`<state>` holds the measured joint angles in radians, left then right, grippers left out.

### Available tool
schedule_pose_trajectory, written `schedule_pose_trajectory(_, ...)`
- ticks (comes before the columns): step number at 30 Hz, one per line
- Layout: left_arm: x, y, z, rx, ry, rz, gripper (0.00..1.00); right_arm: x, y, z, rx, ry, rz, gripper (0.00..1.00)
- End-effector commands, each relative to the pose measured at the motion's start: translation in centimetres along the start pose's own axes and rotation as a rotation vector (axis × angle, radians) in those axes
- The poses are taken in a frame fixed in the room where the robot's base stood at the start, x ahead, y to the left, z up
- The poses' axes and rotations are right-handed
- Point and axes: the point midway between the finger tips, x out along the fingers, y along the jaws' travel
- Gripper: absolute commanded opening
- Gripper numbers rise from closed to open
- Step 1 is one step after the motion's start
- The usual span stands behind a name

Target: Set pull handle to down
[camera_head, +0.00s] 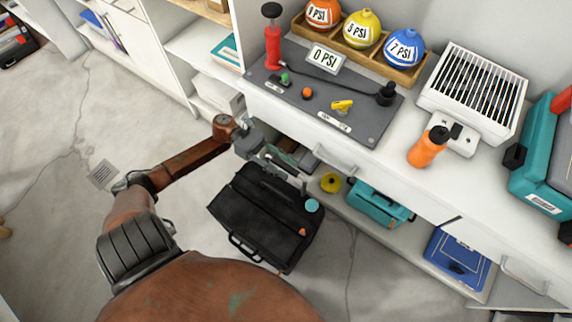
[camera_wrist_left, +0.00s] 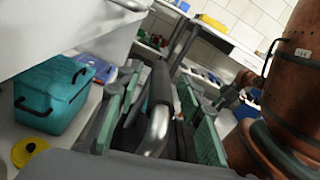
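My left gripper (camera_head: 290,165) reaches to the front edge of the counter, above the black case. In the left wrist view its two green-padded fingers (camera_wrist_left: 160,128) are spread apart. A curved metal bar shows between them; I cannot tell what it belongs to or whether it is touched. A grey control panel (camera_head: 368,128) lies on the counter, with a red upright pump (camera_head: 272,45) with a black top, small knobs and a yellow lever (camera_head: 342,105). A black knob (camera_head: 386,95) stands at its right end. Which part is the pull handle is unclear. My right gripper is out of view.
A drawer handle (camera_head: 334,160) sits just right of the gripper. A black case (camera_head: 262,220) lies on the floor below. A teal case (camera_head: 378,205) and yellow disc (camera_head: 330,182) sit on the lower shelf.

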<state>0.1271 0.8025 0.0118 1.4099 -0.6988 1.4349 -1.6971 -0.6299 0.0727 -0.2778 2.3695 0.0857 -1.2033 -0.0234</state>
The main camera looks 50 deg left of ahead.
Motion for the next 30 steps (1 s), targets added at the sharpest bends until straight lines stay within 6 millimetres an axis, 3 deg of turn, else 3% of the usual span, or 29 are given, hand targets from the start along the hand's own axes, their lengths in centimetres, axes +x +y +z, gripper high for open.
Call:
schedule_pose_trajectory(7, 0.05, 0.01, 0.02, 0.0, 0.0, 0.0, 0.34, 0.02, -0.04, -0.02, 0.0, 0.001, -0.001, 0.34)
schedule_pose_trajectory(22, 0.02, 0.02, 0.01, 0.0, 0.001, 0.0, 0.0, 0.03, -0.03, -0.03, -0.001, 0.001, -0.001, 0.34)
schedule_pose_trajectory(30, 0.01, 0.02, 0.02, 0.0, 0.001, 0.001, 0.0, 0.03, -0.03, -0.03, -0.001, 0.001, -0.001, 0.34)
